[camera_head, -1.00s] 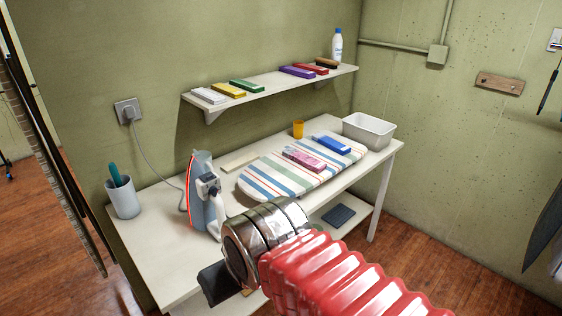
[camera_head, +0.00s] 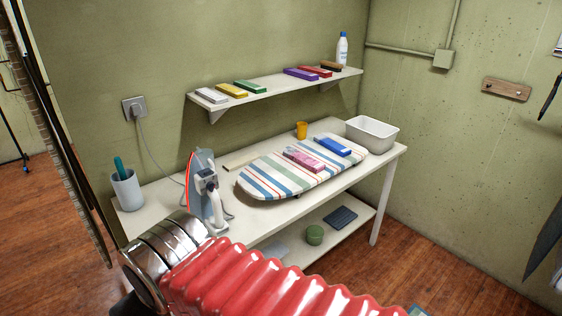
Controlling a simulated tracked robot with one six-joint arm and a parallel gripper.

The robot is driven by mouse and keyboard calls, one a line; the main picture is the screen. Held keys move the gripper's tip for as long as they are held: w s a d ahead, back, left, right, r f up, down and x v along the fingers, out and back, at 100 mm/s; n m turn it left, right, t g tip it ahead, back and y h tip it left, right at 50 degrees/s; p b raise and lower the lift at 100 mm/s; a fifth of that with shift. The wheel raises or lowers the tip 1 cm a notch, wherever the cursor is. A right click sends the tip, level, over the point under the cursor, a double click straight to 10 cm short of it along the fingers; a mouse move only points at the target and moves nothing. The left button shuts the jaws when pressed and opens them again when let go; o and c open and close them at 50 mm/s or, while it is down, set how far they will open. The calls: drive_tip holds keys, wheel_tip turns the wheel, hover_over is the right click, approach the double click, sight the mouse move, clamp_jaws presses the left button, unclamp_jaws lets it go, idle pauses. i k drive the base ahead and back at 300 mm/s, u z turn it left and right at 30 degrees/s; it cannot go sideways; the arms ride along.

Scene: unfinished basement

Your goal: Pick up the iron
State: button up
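The iron (camera_head: 203,183) stands upright on its heel on the white table (camera_head: 290,212), left of the ironing board. It has a grey-blue body with a red-edged soleplate, and its cord runs up to a wall socket. My arm, with a red ribbed sleeve and a shiny metal wrist, reaches in from the bottom right. Its end lies in front of and below the iron, at the lower left. The metal wrist covers part of the table's front edge. My gripper's fingers are not visible; only a dark part shows at the bottom left edge of the wrist.
A striped ironing board (camera_head: 262,182) holds pink and blue boxes. A grey cup (camera_head: 127,190) stands left of the iron. A wall shelf (camera_head: 270,88) overhangs the table. A green pot (camera_head: 314,235) sits below.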

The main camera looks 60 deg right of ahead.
sight(206, 205)
drive_tip(key=u, duration=1.4)
drive_tip(key=k, duration=0.85)
drive_tip(key=z, duration=1.8)
drive_tip(key=i, duration=0.1)
drive_tip(key=z, duration=0.05)
